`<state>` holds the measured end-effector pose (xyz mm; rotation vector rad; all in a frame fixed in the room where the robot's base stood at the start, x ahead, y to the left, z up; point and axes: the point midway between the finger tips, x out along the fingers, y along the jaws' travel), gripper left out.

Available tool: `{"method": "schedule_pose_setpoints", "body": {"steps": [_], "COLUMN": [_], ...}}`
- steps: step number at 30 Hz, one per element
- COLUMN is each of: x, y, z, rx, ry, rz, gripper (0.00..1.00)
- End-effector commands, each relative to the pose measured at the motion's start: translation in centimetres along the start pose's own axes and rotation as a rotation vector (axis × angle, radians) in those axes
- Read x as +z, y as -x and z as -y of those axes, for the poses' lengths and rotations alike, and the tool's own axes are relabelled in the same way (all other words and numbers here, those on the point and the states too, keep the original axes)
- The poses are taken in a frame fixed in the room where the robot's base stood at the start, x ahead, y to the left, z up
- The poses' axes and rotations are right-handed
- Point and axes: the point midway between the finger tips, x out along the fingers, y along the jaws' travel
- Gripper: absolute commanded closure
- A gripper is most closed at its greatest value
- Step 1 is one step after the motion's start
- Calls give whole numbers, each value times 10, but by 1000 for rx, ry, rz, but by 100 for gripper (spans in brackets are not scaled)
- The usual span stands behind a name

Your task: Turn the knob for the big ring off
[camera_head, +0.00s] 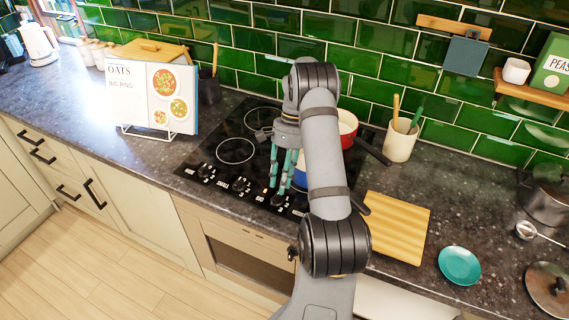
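The black hob (215,133) is set in the dark worktop, with a row of knobs along its front edge. The leftmost knob (205,171) and the second knob (240,184) are in plain view. A third knob (278,201) sits just below my fingertips. My arm covers the right part of the row. A bare ring (235,150) shows at the front left of the hob. My gripper (279,188) points down over the front of the hob, its teal fingers a little apart. Whether the fingertips touch the third knob is not clear. Small knob labels are unreadable.
A red pot (347,126) and a partly hidden blue pot (300,172) stand on the hob's right side. A recipe book (150,97) stands to the left. A utensil crock (400,141), wooden board (399,226) and teal plate (459,266) are to the right.

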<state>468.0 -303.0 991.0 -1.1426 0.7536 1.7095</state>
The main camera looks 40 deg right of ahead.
Motion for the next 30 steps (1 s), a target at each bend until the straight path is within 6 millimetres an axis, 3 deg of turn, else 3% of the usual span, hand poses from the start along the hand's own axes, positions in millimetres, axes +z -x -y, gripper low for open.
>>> {"method": "schedule_pose_setpoints", "body": {"steps": [6, 12, 18, 30], "x": [-1, -1, 0, 0], "y": [49, 77, 86, 86], "z": [1, 0, 0, 0], "rx": [-2, 0, 0, 0], "ry": [1, 1, 0, 1], "rz": [-5, -2, 0, 0], "gripper": [71, 71, 71, 71]}}
